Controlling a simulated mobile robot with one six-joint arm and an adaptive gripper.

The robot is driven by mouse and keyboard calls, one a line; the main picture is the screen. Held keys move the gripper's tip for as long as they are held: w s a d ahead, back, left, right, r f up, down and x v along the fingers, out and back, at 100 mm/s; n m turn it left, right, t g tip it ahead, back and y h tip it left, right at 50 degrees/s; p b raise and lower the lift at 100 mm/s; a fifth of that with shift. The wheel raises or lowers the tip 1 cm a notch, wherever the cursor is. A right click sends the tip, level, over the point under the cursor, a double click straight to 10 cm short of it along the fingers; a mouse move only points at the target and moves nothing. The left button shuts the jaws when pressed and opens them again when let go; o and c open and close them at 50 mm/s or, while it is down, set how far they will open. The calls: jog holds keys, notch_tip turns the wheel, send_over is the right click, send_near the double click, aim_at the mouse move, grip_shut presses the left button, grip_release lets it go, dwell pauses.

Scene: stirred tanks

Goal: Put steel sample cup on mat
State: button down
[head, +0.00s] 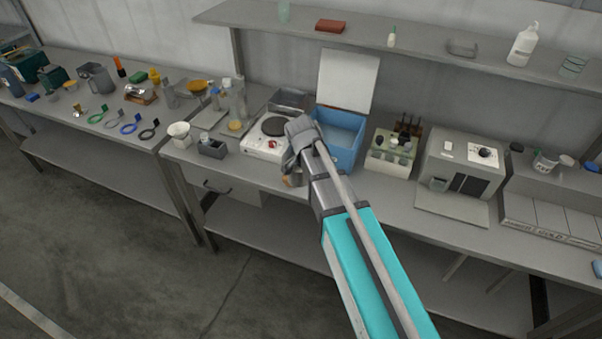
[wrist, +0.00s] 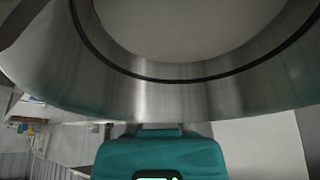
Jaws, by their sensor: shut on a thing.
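My gripper (head: 291,168) is at the end of my arm, in front of the hot plate and the blue box in the head view. It is shut on a small greyish thing, which looks like the steel sample cup; the arm and fingers hide most of it. In the wrist view a large curved steel surface (wrist: 150,98) with a dark ring fills the top, very close to the camera. Fingertips do not show there. A flat pale grey mat (head: 452,206) lies on the bench in front of the grey box unit, and its visible surface is bare.
A white hot plate (head: 262,143) and an open blue box (head: 343,140) stand just behind my gripper. A rack of bottles (head: 393,153) and the grey box unit (head: 462,163) stand to the right. A dark grey holder (head: 212,149) is to the left. A shelf (head: 420,50) runs above.

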jog(key=w+f+b, duration=0.3)
jog(key=w, duration=0.1)
jog(key=w+a+f+b, duration=0.1)
jog(key=w+f+b, duration=0.1)
jog(key=w+f, duration=0.1)
jog(key=w+a+f+b, duration=0.1)
jog(key=w+f+b, duration=0.2)
jog(key=w, duration=0.2)
jog(key=shift+w+b, duration=0.35)
jog(key=shift+w+a+f+b, duration=0.1)
jog(key=shift+w+f+b, duration=0.4)
jog(key=shift+f+b, duration=0.2)
jog(key=shift+s+f+b, duration=0.1)
jog(key=shift+f+b, duration=1.2)
jog(key=shift+b, duration=0.05)
jog(key=shift+f, duration=0.15)
jog(key=c, duration=0.7)
grip_release()
jog(key=shift+c, duration=0.2)
jog(key=shift+r, duration=0.2)
